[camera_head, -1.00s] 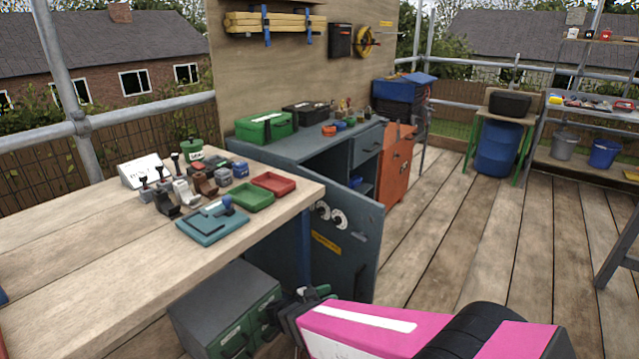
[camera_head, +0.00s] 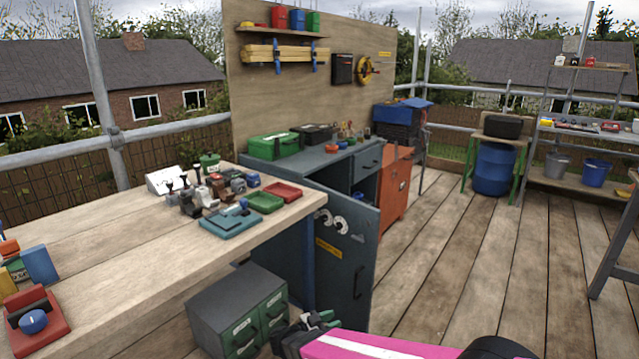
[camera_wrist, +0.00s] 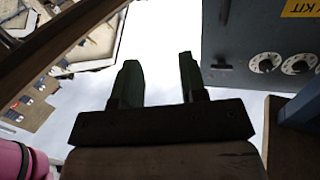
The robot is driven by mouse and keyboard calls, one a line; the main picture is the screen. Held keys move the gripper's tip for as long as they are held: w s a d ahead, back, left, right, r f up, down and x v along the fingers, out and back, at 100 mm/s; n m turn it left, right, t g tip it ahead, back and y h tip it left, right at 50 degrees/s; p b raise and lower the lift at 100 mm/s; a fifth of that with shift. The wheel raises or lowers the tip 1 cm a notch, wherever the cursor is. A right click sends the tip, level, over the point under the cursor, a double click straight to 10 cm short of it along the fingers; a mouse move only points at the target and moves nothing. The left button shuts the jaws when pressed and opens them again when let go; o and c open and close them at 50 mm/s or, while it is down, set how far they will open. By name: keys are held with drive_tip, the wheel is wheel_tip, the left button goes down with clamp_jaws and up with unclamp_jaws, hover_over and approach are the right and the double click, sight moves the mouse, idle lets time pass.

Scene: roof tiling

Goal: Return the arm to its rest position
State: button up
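My pink arm (camera_head: 385,347) reaches in from the bottom of the head view. My gripper (camera_head: 308,322) is low, just right of the dark drawer cabinet under the workbench. In the wrist view my gripper (camera_wrist: 158,82) has two green fingers standing apart with nothing between them. Pale sky shows behind the fingers, and the picture looks turned over. The gripper is below the bench top and in front of the open blue-grey cabinet door (camera_head: 346,262), apparently apart from both.
The wooden workbench (camera_head: 130,240) on the left carries stamps and small trays. The drawer cabinet (camera_head: 238,310) stands under it. An orange cabinet (camera_head: 394,190) and a blue barrel (camera_head: 494,168) stand farther back. The plank floor (camera_head: 480,260) on the right is clear.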

drive_tip(key=w+a+r+n+t+y, duration=0.25)
drive_tip(key=w+n+y, duration=0.25)
drive_tip(key=w+y, duration=0.3)
drive_tip(key=w+a+r+n+t+y, duration=0.1)
drive_tip(key=w+r+n+t+y, duration=0.3)
drive_tip(key=w+y, duration=0.45)
drive_tip(key=s+d+n+g, duration=0.2)
drive_tip(key=s+d+g, duration=0.4)
drive_tip(key=d, duration=0.3)
drive_tip(key=s+d+n+g, duration=0.1)
drive_tip(key=s+d+g, duration=0.6)
drive_tip(key=d+g, duration=0.2)
drive_tip(key=shift+s+d+n+h, duration=0.25)
drive_tip(key=shift+d+n+h, duration=0.1)
drive_tip(key=shift+d+n, duration=0.05)
drive_tip(key=shift+r, duration=0.1)
